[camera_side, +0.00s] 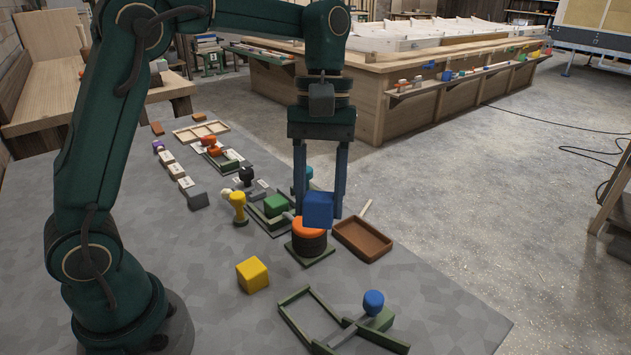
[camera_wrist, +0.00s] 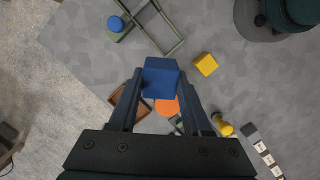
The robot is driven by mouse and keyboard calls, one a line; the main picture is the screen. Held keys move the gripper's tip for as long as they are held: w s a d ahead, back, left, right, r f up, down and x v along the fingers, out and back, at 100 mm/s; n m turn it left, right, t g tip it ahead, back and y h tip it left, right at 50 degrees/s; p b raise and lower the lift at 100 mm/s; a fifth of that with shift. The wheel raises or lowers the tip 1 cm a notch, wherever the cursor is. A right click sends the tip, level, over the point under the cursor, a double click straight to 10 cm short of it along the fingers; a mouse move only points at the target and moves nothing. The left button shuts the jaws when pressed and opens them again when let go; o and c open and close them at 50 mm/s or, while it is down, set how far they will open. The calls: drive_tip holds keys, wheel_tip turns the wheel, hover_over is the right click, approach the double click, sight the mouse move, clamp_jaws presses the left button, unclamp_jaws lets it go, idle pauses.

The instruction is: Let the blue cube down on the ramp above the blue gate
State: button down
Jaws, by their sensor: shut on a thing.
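The blue cube (camera_side: 318,210) is between the fingers of my gripper (camera_side: 319,197), which is shut on it. In the side view it appears in front of and above an orange-topped round block (camera_side: 309,230); the height gap is hard to judge. The wrist view also shows the blue cube (camera_wrist: 161,77) between the fingertips, partly covering the orange top (camera_wrist: 167,106). A green-railed frame (camera_side: 296,319) lies near the table's front, with a blue round knob (camera_side: 373,302) on a green block at its right. It may be the ramp and blue gate; I cannot tell its slope.
A yellow cube (camera_side: 252,274) sits left of the green-railed frame. A brown tray (camera_side: 362,239) lies right of the orange-topped block.

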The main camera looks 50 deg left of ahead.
drive_tip(key=s+d+f+n+t+h, duration=0.1)
drive_tip(key=s+d+f+n+h, duration=0.1)
drive_tip(key=d+n, duration=0.6)
drive_tip(key=n+h, duration=0.1)
drive_tip(key=h, duration=0.2)
hover_over(348, 348)
drive_tip(key=shift+f+t, duration=0.4)
drive_tip(key=shift+f, duration=0.55)
drive_tip(key=shift+f, duration=0.1)
drive_tip(key=shift+f, duration=2.95)
drive_tip(key=shift+c, duration=1.3)
unclamp_jaws()
drive_tip(key=shift+v, duration=2.8)
